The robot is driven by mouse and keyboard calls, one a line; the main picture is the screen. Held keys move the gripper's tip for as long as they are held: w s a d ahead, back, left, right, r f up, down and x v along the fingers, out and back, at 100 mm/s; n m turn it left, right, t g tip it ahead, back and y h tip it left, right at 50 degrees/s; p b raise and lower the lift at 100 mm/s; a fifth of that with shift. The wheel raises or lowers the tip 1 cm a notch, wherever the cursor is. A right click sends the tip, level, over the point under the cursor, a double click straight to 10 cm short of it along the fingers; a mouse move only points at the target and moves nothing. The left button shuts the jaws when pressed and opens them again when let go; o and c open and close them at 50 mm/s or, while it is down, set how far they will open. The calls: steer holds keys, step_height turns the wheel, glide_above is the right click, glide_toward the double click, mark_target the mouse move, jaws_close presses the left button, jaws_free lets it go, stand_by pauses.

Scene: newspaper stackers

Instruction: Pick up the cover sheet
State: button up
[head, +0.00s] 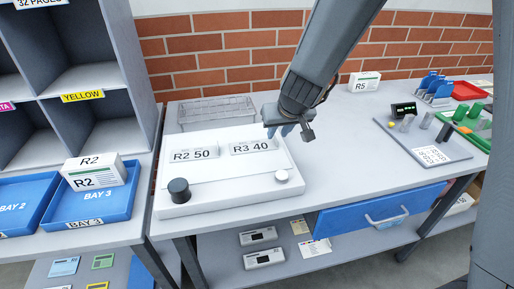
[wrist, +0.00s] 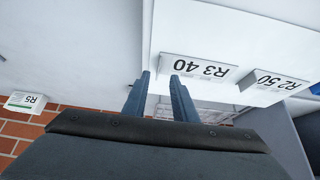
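I cannot tell for sure which thing is the cover sheet. A white printed sheet (head: 431,155) lies on a grey tray at the right of the table. Another small white sheet (head: 315,248) is on the shelf below.
The white board (head: 230,185) also carries an R2 50 block (head: 193,155), a dark knob (head: 179,190) and a white knob (head: 282,176). A wire rack (head: 215,110) stands behind. An R5 pack (head: 364,82) is at the back. The table's middle is clear.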

steer(key=b+x, duration=0.2)
steer(key=x, duration=0.2)
steer(key=shift+w+d, duration=0.1)
steer(key=shift+d, duration=0.1)
steer(key=shift+r, duration=0.1)
jaws_close()
